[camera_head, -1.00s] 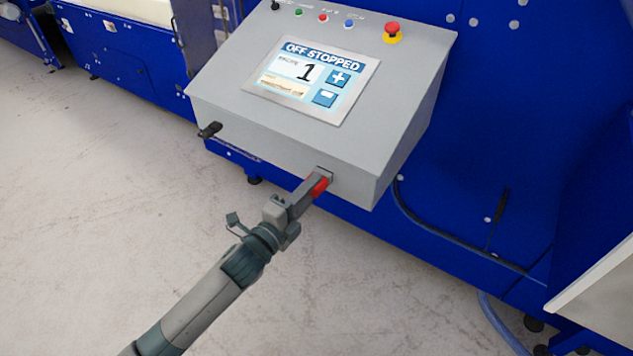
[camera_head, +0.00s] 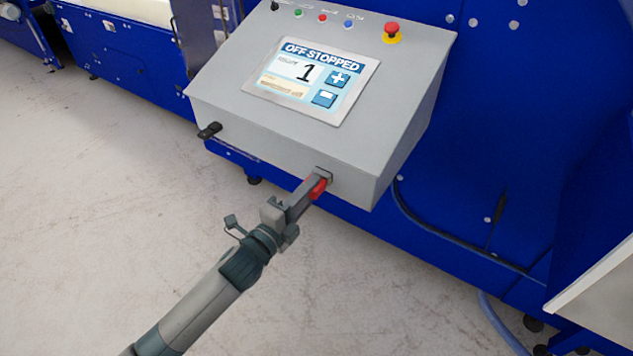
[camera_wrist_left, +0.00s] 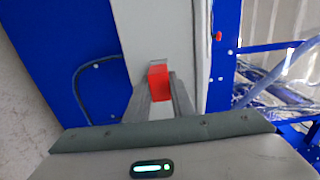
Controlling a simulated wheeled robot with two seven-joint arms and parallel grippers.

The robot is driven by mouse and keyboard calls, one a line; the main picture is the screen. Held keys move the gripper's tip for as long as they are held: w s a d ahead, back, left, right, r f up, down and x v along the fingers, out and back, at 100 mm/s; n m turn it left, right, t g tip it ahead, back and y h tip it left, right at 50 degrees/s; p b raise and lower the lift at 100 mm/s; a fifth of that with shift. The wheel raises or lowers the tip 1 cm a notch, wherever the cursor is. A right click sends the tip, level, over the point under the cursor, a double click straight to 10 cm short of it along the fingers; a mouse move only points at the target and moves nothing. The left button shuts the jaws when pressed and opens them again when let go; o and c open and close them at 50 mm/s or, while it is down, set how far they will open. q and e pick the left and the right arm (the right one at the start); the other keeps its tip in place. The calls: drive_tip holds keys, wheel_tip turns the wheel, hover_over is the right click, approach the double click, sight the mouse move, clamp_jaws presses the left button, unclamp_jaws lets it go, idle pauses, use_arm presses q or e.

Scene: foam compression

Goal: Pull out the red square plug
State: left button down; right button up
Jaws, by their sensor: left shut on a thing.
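The red square plug (camera_head: 319,188) is at the lower front face of the grey control box (camera_head: 270,135), at a small dark-edged socket (camera_head: 325,174). My left gripper (camera_head: 314,190) is at the plug, its fingers shut on it from the front. In the left wrist view the red plug (camera_wrist_left: 158,82) sits between the two grey fingertips (camera_wrist_left: 157,95), in front of the box face. The fingers hide part of the plug, and I cannot tell how deep it sits in the socket. My right gripper does not show.
The box has a screen (camera_head: 311,80) reading "OFF STOPPED", a red stop button (camera_head: 392,32) and a black knob (camera_head: 209,131) at its left. Blue machinery (camera_head: 500,130) stands behind. A dark cable (camera_head: 440,232) runs at the right. The floor (camera_head: 90,200) at left is clear.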

use_arm(q)
drive_tip(key=shift+s+a, duration=0.25)
drive_tip(key=shift+s, duration=0.05)
drive_tip(key=shift+s+a+p, duration=0.3)
drive_tip(key=shift+s, duration=0.15)
idle(0.7)
drive_tip(key=shift+p+v, duration=0.7)
drive_tip(key=shift+v, duration=1.75)
